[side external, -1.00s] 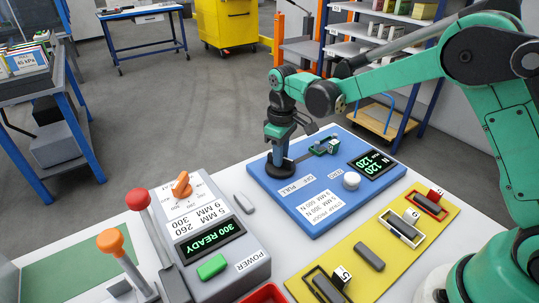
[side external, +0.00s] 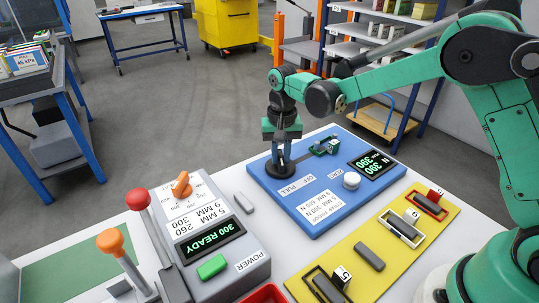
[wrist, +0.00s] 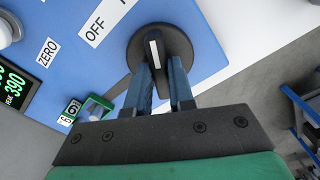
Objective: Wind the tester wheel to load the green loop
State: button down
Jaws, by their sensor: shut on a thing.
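The tester wheel (wrist: 172,40), a black disc with a raised bar and a white mark, sits on the blue tester board (side external: 320,215). It also shows in the side view (side external: 271,170), partly hidden. My gripper (wrist: 160,70) points down at the wheel, its blue fingers shut on the wheel's bar; in the side view my gripper (side external: 280,152) stands over the board's far left part. The green loop (wrist: 95,110) is beside the wheel, near a tag reading 6, and shows small in the side view (side external: 325,147). The tester display (side external: 378,163) reads 390, with peak 390.
A white zero knob (side external: 351,181) stands on the board. A yellow tray (side external: 375,245) with numbered slots lies in front. A grey machine (side external: 212,235) reading 300 READY, with red-knobbed (side external: 138,199) and orange-knobbed (side external: 110,240) levers, stands at left.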

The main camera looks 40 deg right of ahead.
aim_at(281, 157)
jog(key=m, duration=0.6)
jog(key=shift+m, duration=0.4)
dwell(0.4)
jog(key=c, duration=0.8)
grip_release()
jog(key=shift+o, duration=0.2)
jog(key=shift+r, duration=0.1)
jog(key=shift+r, duration=2.75)
